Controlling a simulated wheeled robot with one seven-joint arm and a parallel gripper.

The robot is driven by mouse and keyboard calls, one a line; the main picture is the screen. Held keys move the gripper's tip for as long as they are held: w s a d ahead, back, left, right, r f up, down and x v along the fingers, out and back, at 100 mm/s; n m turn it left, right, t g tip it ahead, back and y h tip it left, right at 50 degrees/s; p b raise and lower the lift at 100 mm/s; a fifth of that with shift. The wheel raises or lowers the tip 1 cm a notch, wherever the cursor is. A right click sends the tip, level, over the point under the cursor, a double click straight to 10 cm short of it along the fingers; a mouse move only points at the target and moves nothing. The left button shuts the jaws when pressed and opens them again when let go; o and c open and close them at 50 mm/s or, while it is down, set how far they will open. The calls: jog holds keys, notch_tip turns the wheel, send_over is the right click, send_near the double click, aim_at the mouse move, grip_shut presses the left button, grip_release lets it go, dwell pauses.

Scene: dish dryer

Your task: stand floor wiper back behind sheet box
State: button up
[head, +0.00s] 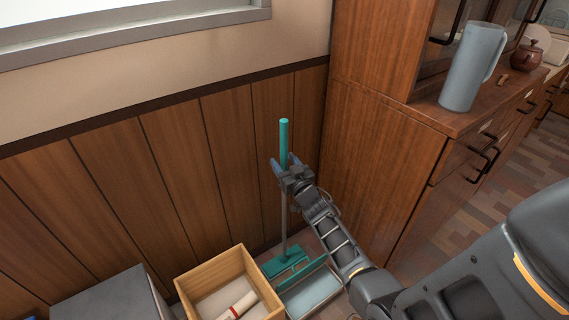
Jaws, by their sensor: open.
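The floor wiper (284,136) stands close to upright near the corner of the panelled wall and the wooden cabinet. Its teal grip is at the top, a thin grey pole runs down, and its teal head (288,263) is at the floor. My gripper (284,161) is open at the lower part of the teal grip, with its blue fingertips on either side of it. A pale box with a teal rim (312,293), which looks like the sheet box, lies in front of the wiper head. My arm hides part of its right side.
An open wooden box (263,293) holding a white roll with red (238,306) stands left of the pale box. A grey box (105,295) is farther left. The wooden cabinet (375,165) rises close on the right, with a grey pitcher (473,70) on its counter.

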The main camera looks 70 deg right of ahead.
jog(key=r+p+v, duration=0.1)
jog(key=v, duration=1.1)
jog(key=s+a+r+n+t+y, duration=0.1)
jog(key=s+a+r+n+y, duration=0.2)
jog(key=a, duration=0.8)
jog(key=s+a+n+y, duration=0.15)
jog(key=s+a, duration=0.25)
jog(key=a, duration=0.7)
jog(key=s+a+r+n+y, duration=0.3)
jog(key=s+a+r+y, duration=0.4)
jog(key=s+a+r, duration=0.5)
notch_tip(320, 180, up, 4)
jog(key=shift+a+f, duration=0.25)
jog(key=shift+a, duration=0.5)
jog(key=shift+n+y, duration=0.25)
jog(key=shift+c, duration=0.4)
